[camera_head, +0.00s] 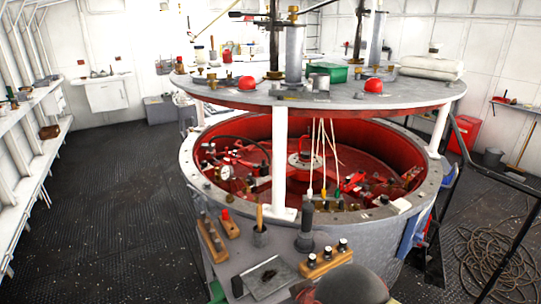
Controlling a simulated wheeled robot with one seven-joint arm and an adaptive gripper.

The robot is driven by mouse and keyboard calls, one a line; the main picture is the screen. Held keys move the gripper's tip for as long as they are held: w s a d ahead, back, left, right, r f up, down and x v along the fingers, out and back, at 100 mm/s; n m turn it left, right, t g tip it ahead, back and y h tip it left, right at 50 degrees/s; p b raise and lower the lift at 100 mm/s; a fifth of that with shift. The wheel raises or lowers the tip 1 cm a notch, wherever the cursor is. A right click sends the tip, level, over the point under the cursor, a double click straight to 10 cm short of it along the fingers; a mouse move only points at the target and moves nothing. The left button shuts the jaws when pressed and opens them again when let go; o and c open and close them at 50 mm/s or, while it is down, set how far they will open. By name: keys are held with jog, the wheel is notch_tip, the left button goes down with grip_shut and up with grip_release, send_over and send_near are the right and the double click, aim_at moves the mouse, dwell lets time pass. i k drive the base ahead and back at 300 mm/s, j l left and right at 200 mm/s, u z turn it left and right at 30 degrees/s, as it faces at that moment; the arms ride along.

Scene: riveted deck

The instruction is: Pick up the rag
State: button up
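No thing is plainly a rag here. The closest match is a white folded cloth-like stack (432,66) lying on the right rear part of the round upper plate (330,98). A small white piece (401,204) lies on the right of the lower drum's rim, too small to tell whether it is cloth. A dark crumpled patch (268,276) lies in a shallow grey tray (262,288) on the front ledge; I cannot tell what it is. A rounded dark grey and reddish shape cuts into the bottom edge, perhaps part of my arm. My gripper's fingers do not show.
A large round drum (225,240) with a red interior fills the middle. Its front ledge holds wooden blocks (325,262) and a cup with a handle (260,236). Coiled rope (497,262) and a railing are at right. The dark floor (110,210) at left is clear.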

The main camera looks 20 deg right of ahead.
aim_at(400, 205)
jog(key=z, duration=1.7)
